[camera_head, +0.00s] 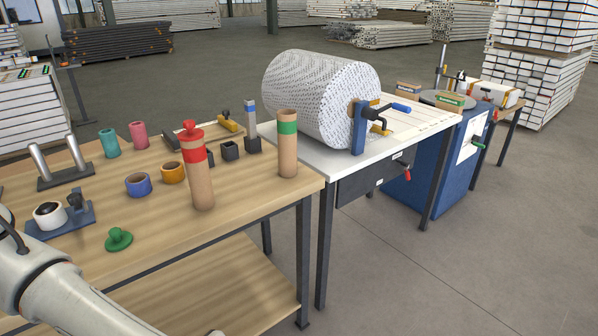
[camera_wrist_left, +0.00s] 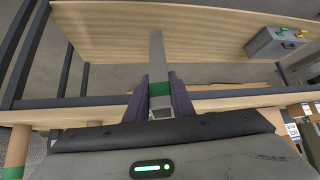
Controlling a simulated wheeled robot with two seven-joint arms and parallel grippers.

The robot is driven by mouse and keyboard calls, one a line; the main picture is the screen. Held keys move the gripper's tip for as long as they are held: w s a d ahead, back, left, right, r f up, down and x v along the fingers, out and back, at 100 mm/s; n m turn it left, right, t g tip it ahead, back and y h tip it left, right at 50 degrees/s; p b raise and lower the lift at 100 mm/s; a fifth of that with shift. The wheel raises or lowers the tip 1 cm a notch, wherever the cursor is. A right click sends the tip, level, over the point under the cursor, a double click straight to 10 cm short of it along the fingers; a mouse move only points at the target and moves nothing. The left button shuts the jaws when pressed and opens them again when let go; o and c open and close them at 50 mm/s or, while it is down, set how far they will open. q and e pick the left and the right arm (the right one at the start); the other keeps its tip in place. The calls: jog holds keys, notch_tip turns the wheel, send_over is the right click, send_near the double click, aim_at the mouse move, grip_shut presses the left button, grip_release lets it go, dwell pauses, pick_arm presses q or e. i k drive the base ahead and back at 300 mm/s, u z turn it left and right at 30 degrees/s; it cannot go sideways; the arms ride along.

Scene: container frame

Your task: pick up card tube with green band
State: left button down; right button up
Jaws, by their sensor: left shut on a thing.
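The card tube with green band (camera_head: 288,158) stands upright near the right end of the wooden table in the head view. A tan cylinder with a green band (camera_wrist_left: 16,148) also shows at the left edge of the left wrist view; I cannot tell for sure that it is the same tube. My left gripper (camera_wrist_left: 160,96) is shut on a narrow grey bar with a green band (camera_wrist_left: 157,62) in the left wrist view. My left gripper's jaws are outside the head view; only my arm shows at lower left. My right gripper is not in view.
A card tube with red band and red cap (camera_head: 198,178) stands left of the green-banded tube. A green knobbed cap (camera_head: 118,239), a blue ring (camera_head: 138,185) and an orange ring (camera_head: 173,173) lie nearby. A large patterned roll (camera_head: 318,98) rests on the white table behind.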

aim_at(287, 118)
jog(key=z, duration=0.85)
jog(key=k, duration=1.1)
jog(key=z, duration=1.25)
jog(key=i, duration=0.5)
jog(key=u, duration=0.5)
jog(key=i, duration=1.9)
jog(key=u, duration=1.6)
jog(key=i, duration=0.85)
jog(key=u, duration=1.05)
